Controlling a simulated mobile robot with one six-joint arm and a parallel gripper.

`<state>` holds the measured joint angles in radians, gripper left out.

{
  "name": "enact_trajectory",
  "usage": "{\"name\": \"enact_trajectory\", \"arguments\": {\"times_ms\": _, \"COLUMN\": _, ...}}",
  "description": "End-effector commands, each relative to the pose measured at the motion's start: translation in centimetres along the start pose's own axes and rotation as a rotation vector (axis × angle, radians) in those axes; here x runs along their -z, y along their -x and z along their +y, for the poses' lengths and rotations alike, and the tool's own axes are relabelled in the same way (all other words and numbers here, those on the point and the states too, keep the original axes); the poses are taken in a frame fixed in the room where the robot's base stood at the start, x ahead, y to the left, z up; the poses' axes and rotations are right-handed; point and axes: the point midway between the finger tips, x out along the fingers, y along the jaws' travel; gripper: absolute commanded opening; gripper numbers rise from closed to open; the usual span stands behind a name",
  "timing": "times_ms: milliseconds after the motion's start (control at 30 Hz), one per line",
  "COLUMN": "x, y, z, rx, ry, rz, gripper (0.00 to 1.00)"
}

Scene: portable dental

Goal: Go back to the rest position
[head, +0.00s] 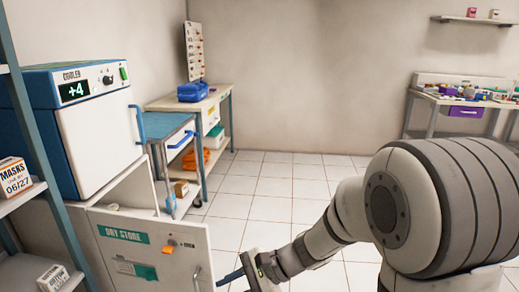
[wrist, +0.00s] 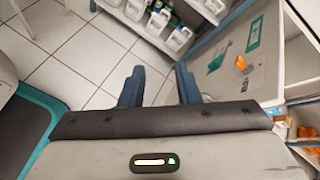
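My gripper (wrist: 158,78) shows in the wrist view with its two dark blue fingers apart and nothing between them. Tiled floor lies beyond the fingertips. In the head view my gripper (head: 233,276) is low at the bottom centre, just right of the white dry store door (head: 150,248), partly cut off by the frame edge. The dry store door also shows at the right of the wrist view (wrist: 232,72). A gap shows between the fingers and the door in the wrist view. My arm reaches in from the right of the head view.
A blue and white cooler (head: 100,130) stands above the dry store. A shelf rack with a masks box (head: 14,178) is at far left. A blue cart (head: 172,135) and a bench (head: 208,100) stand behind. White jugs (wrist: 179,37) line the wrist view's top. The tiled floor (head: 265,188) is open.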

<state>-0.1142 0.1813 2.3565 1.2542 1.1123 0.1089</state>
Motion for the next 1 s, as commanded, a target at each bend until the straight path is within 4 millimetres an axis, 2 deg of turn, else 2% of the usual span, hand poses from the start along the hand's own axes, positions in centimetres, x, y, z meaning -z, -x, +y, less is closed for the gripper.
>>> {"name": "enact_trajectory", "arguments": {"times_ms": 33, "x": -3.1, "y": 2.9, "z": -0.6, "rx": -0.046, "ry": 0.074, "rz": 0.04, "gripper": 0.29}}
{"name": "enact_trajectory", "arguments": {"times_ms": 100, "x": -5.0, "y": 5.5, "z": 0.1, "rx": -0.119, "ry": 0.17, "rz": 0.097, "gripper": 0.29}}
{"name": "enact_trajectory", "arguments": {"times_ms": 333, "x": -10.3, "y": 14.9, "z": 1.6, "rx": -0.364, "ry": 0.479, "rz": 0.315, "gripper": 0.29}}
{"name": "enact_trajectory", "arguments": {"times_ms": 600, "x": -15.1, "y": 26.4, "z": 1.9, "rx": -0.651, "ry": 0.784, "rz": 0.595, "gripper": 0.29}}
{"name": "enact_trajectory", "arguments": {"times_ms": 700, "x": -16.2, "y": 29.4, "z": 1.8, "rx": -0.733, "ry": 0.857, "rz": 0.669, "gripper": 0.29}}
{"name": "enact_trajectory", "arguments": {"times_ms": 800, "x": -16.8, "y": 31.1, "z": 1.8, "rx": -0.786, "ry": 0.902, "rz": 0.717, "gripper": 0.29}}
{"name": "enact_trajectory", "arguments": {"times_ms": 900, "x": -16.8, "y": 32.1, "z": 2.0, "rx": -0.816, "ry": 0.929, "rz": 0.734, "gripper": 0.29}}
{"name": "enact_trajectory", "arguments": {"times_ms": 1000, "x": -16.7, "y": 32.2, "z": 2.1, "rx": -0.822, "ry": 0.934, "rz": 0.738, "gripper": 0.29}}
